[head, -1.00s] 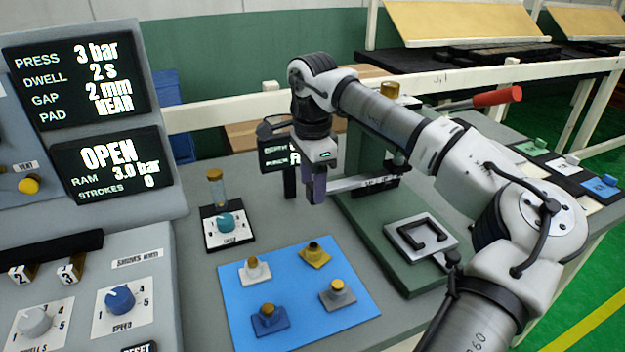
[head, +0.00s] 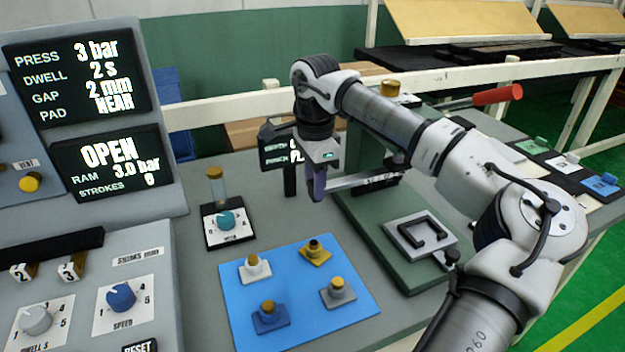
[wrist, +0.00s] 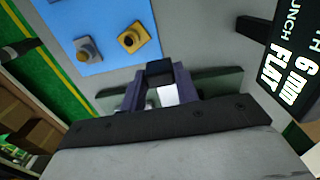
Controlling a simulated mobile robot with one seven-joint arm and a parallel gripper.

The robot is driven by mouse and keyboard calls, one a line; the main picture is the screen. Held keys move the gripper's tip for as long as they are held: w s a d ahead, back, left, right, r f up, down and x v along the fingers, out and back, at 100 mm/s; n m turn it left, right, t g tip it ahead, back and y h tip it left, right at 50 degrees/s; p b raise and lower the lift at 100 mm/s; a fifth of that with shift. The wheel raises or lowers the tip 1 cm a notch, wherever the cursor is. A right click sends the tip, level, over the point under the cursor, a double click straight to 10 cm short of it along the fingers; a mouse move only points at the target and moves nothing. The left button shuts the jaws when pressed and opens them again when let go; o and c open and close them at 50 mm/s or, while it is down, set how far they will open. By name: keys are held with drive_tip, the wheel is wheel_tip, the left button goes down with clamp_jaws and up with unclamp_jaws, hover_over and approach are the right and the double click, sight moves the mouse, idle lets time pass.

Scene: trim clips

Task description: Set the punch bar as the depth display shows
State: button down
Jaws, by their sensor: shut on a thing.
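The punch bar (head: 347,182) is a pale, narrow bar with small dark marks towards its right end. It runs from my gripper to the green press. My gripper (head: 318,186), with purple fingers, is shut on its left end. In the wrist view, the fingers (wrist: 157,92) close around a dark block and a white piece. The depth display (wrist: 293,75) reads 6 mm and punch FLAT in the wrist view. In the head view, the display (head: 273,152) stands behind my gripper, partly hidden by it. The bar's marks are too small to read.
A blue mat (head: 300,294) holds several knobbed blocks in front of my gripper. A small teal dial (head: 226,220) stands to the left. A grey plate (head: 420,238) lies on the press base. The large left screen (head: 80,66) shows press settings. My arm spans the right side.

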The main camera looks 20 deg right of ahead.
sight(350, 180)
drive_tip(key=d+p, duration=0.1)
drive_tip(key=d, duration=0.7)
drive_tip(key=shift+w, duration=0.15)
drive_tip(key=c, duration=1)
unclamp_jaws()
drive_tip(key=shift+d, duration=0.15)
drive_tip(key=shift+c, duration=0.2)
drive_tip(key=shift+r, duration=0.25)
wheel_tip(350, 180, up, 13)
drive_tip(key=b, duration=0.1)
drive_tip(key=shift+r, duration=0.2)
